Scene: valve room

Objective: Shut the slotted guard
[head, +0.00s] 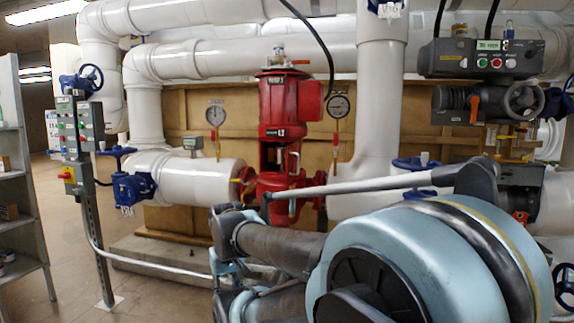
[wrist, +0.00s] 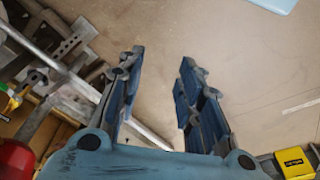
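I cannot make out the slotted guard for certain in either view. The red pump (head: 280,120) stands upright among the white pipes in the middle of the head view. Its column has a tall dark opening at the front, and my arm partly covers its lower right. My gripper (wrist: 160,57) is open in the wrist view, its two blue-grey fingers apart with only floor seen between them. It touches nothing that I can see. In the head view I cannot pick out the fingers among my arm links.
A control post (head: 86,190) and grey shelves (head: 20,190) stand at the left. A blue valve (head: 132,186) sits on the left pipe. A control box (head: 480,58) hangs at the right.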

